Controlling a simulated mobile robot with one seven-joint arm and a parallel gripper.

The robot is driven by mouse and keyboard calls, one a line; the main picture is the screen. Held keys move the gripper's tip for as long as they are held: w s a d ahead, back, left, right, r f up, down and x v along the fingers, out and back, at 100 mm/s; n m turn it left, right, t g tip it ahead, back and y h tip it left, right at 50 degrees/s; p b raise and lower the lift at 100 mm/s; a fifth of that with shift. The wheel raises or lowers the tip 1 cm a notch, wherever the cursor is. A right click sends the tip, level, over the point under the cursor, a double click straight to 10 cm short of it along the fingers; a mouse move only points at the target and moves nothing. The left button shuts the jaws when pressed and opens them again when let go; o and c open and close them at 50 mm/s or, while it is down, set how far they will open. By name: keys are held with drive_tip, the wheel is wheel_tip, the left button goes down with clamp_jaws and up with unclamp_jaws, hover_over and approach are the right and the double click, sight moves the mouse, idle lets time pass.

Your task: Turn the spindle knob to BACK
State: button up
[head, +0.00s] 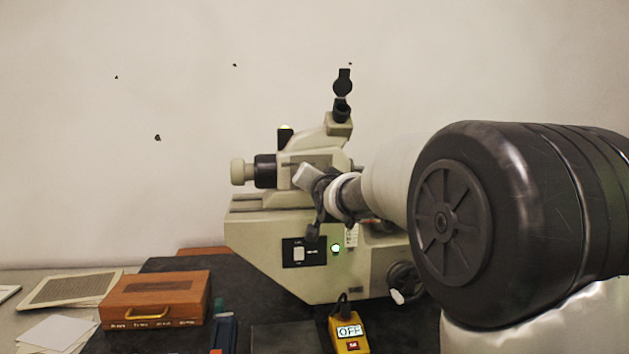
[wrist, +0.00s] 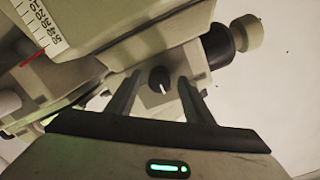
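A small black knob (wrist: 159,80) with a pale pointer mark shows in the wrist view, on a cream face of the machine (head: 320,275). I take it for the spindle knob; no lettering around it is readable. My gripper (wrist: 160,88) is open, its two dark fingers apart on either side of the knob in the picture. I see gaps between the knob and both fingers, and the depth between them is hard to judge. In the head view my gripper (head: 315,215) is in front of the machine, and the knob is hidden behind my arm.
A black panel with a white switch (head: 299,253) and a lit green lamp (head: 336,248) are on the machine's front. A yellow box reading OFF (head: 348,332) stands before it. A wooden case (head: 155,298) is at left. A handwheel (head: 404,280) is partly behind my arm.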

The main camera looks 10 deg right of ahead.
drive_tip(key=shift+s, duration=0.1)
drive_tip(key=s+r, duration=0.1)
drive_tip(key=s, duration=1.6)
drive_tip(key=shift+p, duration=0.4)
drive_tip(key=shift+s, duration=0.1)
drive_tip(key=s+f+n+g, duration=0.3)
drive_tip(key=s+f+g, duration=0.3)
drive_tip(key=s+f, duration=0.55)
drive_tip(key=s+f+n+g, duration=0.4)
drive_tip(key=s+f, duration=0.5)
drive_tip(key=s, duration=0.6)
wheel_tip(320, 180, up, 23)
drive_tip(key=g+p, duration=0.1)
drive_tip(key=p, duration=2.2)
drive_tip(key=shift+s+r+g, duration=0.15)
drive_tip(key=shift+s+g, duration=0.15)
drive_tip(key=shift+s, duration=0.05)
